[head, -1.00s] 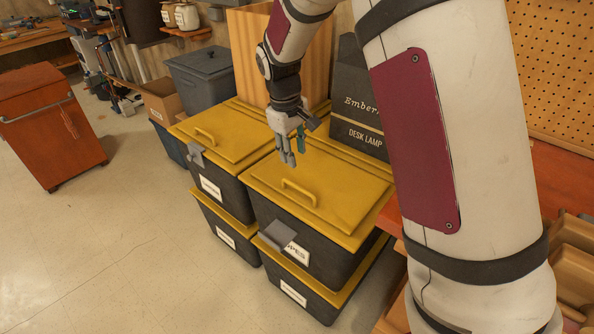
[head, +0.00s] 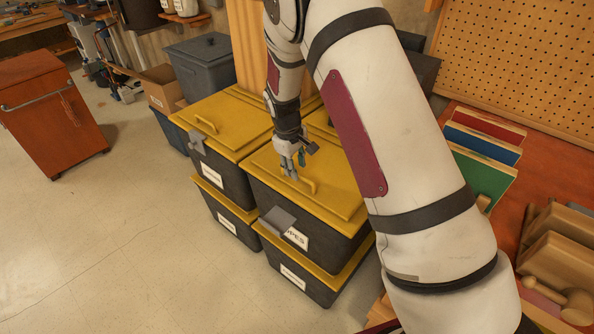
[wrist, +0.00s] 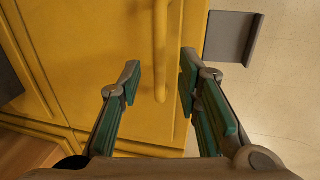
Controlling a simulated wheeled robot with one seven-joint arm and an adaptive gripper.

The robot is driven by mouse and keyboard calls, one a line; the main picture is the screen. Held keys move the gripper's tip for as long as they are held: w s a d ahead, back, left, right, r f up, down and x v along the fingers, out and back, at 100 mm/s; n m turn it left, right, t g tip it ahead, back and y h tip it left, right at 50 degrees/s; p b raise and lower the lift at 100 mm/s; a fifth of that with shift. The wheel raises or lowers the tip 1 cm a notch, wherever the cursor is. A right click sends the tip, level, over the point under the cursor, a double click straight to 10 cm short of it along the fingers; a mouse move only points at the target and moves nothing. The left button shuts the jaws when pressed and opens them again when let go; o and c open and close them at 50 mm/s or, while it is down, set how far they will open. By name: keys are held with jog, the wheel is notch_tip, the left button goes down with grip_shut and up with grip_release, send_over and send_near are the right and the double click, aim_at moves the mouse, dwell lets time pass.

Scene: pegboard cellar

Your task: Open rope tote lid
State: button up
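The rope tote (head: 315,238) is a dark bin with a label partly reading "OPES". Its yellow lid (head: 335,205) is closed and has a yellow bar handle (head: 309,186). A grey latch flap (head: 278,220) sticks out from its front and partly covers the label. The flap also shows in the wrist view (wrist: 231,37). My gripper (head: 293,176) is over the lid at the handle. In the wrist view my gripper (wrist: 160,76) is open, with the handle (wrist: 160,45) lying between its two fingers. Gaps show on both sides; I cannot tell the exact height.
Another yellow-lidded tote (head: 222,170) stands close on the left, and more totes sit beneath both. A grey lidded bin (head: 205,68) is behind. The floor (head: 110,240) is clear at front left.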

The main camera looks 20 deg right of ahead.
jog(key=shift+w+d+f, duration=0.1)
jog(key=shift+d+f, duration=0.05)
jog(key=shift+f, duration=0.5)
jog(key=shift+w+d+f, duration=0.1)
jog(key=shift+f, duration=0.5)
jog(key=shift+c, duration=0.5)
grip_shut()
